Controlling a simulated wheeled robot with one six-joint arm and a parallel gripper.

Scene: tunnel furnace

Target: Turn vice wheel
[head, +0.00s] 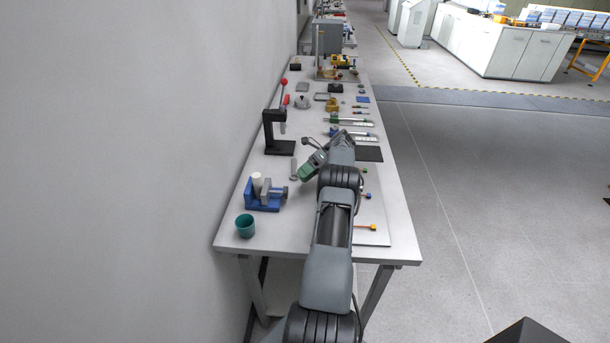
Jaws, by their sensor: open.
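A blue vice (263,206) stands near the front left of the long white table. A pale cylinder (257,180) stands upright at its jaws. The vice wheel (285,194) seems to be the grey part at the vice's right side, too small to make out well. My arm reaches over the table from the front. My gripper (308,143) seems to be the small dark end of it, open, beyond and to the right of the vice and apart from it. The fingers are hard to make out. A green and grey part (308,171) shows beside the wrist; I cannot tell what it is.
A teal cup (245,226) stands in front of the vice. A black press (278,140) with a red-knobbed lever stands behind it. A flat grey bar (293,169) lies between vice and wrist. Small tools lie to the right. A wall borders the left.

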